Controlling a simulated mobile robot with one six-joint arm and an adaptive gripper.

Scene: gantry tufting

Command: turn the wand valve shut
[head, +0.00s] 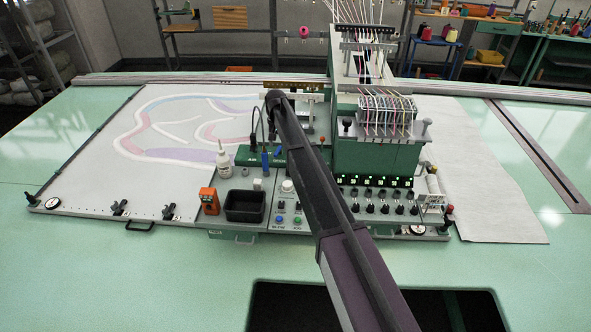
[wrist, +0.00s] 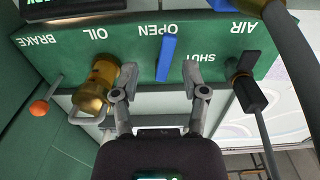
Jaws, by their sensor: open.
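The wand valve's blue lever (wrist: 166,58) shows in the wrist view on a green panel (wrist: 120,43), beside the upside-down labels OPEN and SHUT. It slants slightly, its lower end toward my gripper (wrist: 160,76). My gripper is open, one finger to each side of the lever with gaps on both sides, and nothing is held. In the head view my dark arm reaches over the console and hides part of it. The green panel block (head: 248,156) shows just left of my arm, with small blue parts on it. My fingertips cannot be made out there.
A brass fitting (wrist: 98,85) under OIL stands close left of my gripper. A black AIR connector (wrist: 246,92) with a hose is at right. An orange-knobbed BRAKE lever (wrist: 40,108) is at far left. A white bottle (head: 223,160) and black bin (head: 245,206) sit nearby.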

